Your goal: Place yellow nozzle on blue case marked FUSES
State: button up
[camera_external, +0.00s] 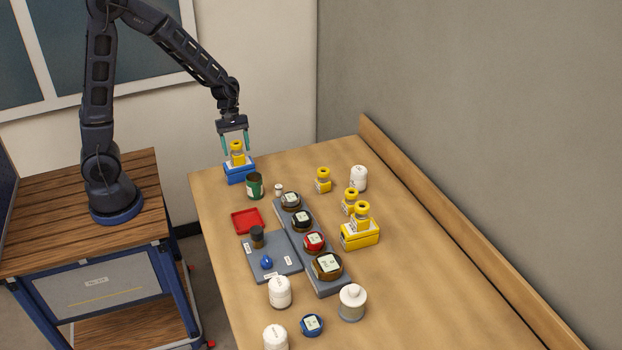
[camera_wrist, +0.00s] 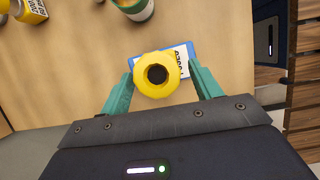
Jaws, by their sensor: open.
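A yellow nozzle (camera_external: 237,152) stands upright on top of the blue case (camera_external: 238,175) at the far left end of the table. My gripper (camera_external: 236,140) is right above the case, pointing down, with its green fingers on either side of the nozzle. In the wrist view the nozzle (camera_wrist: 157,75) is seen from above with its dark hole between the spread fingertips (camera_wrist: 158,84). Visible gaps separate the fingers from it. The blue case (camera_wrist: 191,52) shows behind it with a white label; its lettering is partly hidden and too small to read fully.
A green and white can (camera_external: 255,186) stands close to the case, toward the camera. A grey rack (camera_external: 305,245) of round jars, a red tray (camera_external: 247,220) and white bottles (camera_external: 352,302) fill the nearer table.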

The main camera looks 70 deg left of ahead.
jog(key=v, duration=0.8)
jog(key=s+r+m+t+y, duration=0.1)
jog(key=s+r+m, duration=0.4)
jog(key=s+m, duration=0.1)
jog(key=s+r+m+t+y, duration=0.2)
jog(key=s+r+m, duration=0.3)
jog(key=s, duration=0.4)
jog(key=s+d+r+m+t+y, duration=0.1)
jog(key=s+r+m, duration=0.4)
jog(key=s+m, duration=0.2)
jog(key=shift+s+t, duration=0.3)
jog(key=shift+s, duration=0.25)
